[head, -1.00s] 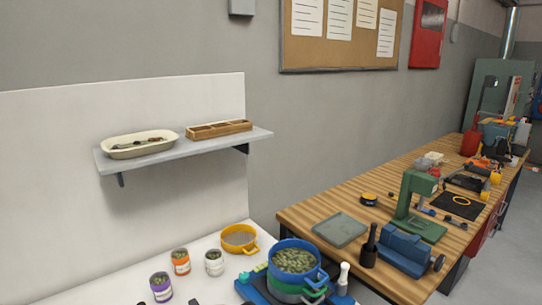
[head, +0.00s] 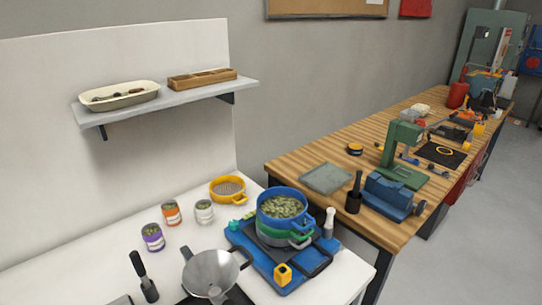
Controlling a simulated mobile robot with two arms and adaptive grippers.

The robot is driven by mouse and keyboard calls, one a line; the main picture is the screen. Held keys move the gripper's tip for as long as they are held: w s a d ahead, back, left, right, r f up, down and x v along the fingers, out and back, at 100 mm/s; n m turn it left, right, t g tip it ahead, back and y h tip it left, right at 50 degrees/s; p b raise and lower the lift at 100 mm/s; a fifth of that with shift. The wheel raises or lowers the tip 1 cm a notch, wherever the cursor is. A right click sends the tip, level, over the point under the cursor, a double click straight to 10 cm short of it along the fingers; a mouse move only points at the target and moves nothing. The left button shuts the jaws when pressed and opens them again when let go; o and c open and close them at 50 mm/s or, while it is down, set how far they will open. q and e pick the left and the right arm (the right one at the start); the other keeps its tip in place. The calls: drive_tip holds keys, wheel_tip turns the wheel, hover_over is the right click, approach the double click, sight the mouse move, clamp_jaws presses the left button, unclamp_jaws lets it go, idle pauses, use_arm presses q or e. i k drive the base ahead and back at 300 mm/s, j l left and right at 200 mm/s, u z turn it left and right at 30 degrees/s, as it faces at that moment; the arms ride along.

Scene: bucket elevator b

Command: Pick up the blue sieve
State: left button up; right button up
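The blue sieve (head: 283,205) is a round blue ring with side handles, filled with greenish pieces. It sits on top of a stack, above a green ring (head: 285,230) and a grey metal part, on a blue base (head: 277,264) on the white table. Its mesh is hidden by the contents. Neither of my grippers shows in the head view.
A yellow sieve (head: 228,189) lies behind left of the stack. Several small jars (head: 204,211) stand to its left. A metal funnel (head: 211,272) and a black-handled tool (head: 144,277) are in front. A shelf (head: 172,100) hangs above. A wooden workbench (head: 300,160) stands to the right.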

sight(278, 208)
drive_tip(key=k+j+u, duration=0.35)
drive_tip(key=j, duration=0.25)
drive_tip(key=k+j+u, duration=0.15)
drive_tip(key=j, duration=0.2)
